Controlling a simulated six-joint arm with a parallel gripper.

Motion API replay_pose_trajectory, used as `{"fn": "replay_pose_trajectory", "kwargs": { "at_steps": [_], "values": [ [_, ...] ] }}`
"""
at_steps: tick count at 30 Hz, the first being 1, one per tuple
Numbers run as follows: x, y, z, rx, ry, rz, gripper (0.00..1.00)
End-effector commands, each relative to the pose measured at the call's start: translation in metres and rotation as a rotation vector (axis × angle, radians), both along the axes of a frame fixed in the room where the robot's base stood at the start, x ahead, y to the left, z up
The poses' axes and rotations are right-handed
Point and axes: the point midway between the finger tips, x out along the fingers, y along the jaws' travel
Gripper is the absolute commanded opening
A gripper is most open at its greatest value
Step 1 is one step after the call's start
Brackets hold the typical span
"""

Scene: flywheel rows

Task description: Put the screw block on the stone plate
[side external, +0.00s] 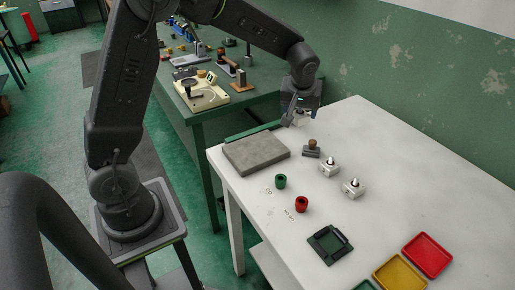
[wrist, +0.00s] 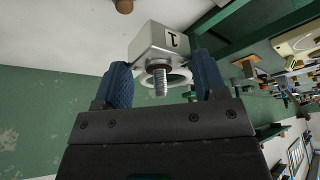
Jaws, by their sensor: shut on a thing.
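My gripper (side external: 296,118) is above the back edge of the white table, to the right of and higher than the stone plate. In the wrist view, its two blue ribbed fingers (wrist: 162,78) are shut on a pale screw block (wrist: 150,38). This block has a dark mark like a 1 on one face, and a threaded screw with a ring around it points toward the camera. In the side view the held block is small and mostly hidden by the gripper. The stone plate (side external: 257,153) is a flat grey slab with nothing on it, lying at the table's left end.
A wooden-knobbed stamp (side external: 312,149) stands right of the plate. Two more white screw blocks (side external: 329,167) stand beyond it. A green cup (side external: 280,181), a red cup (side external: 302,204), a dark green tray (side external: 330,244) and coloured trays (side external: 427,255) are nearer the front. A green bench (side external: 222,113) adjoins behind.

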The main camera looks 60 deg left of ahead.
Motion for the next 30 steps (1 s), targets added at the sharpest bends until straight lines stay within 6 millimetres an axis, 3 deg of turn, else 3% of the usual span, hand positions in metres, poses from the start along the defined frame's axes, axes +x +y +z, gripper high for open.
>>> {"fn": "replay_pose_trajectory", "kwargs": {
  "at_steps": [1, 6, 9, 14, 20, 30],
  "values": [
    [-0.013, 0.027, 0.005, 0.001, -0.005, 0.012, 0.27],
    [-0.062, 0.094, 0.009, 0.000, -0.005, 0.016, 0.27],
    [-0.089, 0.120, 0.010, 0.001, -0.006, 0.018, 0.27],
    [-0.119, 0.144, 0.010, 0.002, -0.005, 0.022, 0.27],
    [-0.128, 0.148, 0.005, 0.001, -0.002, 0.015, 0.27],
    [-0.081, 0.098, -0.036, 0.000, 0.002, 0.007, 0.27]
  ]
}}
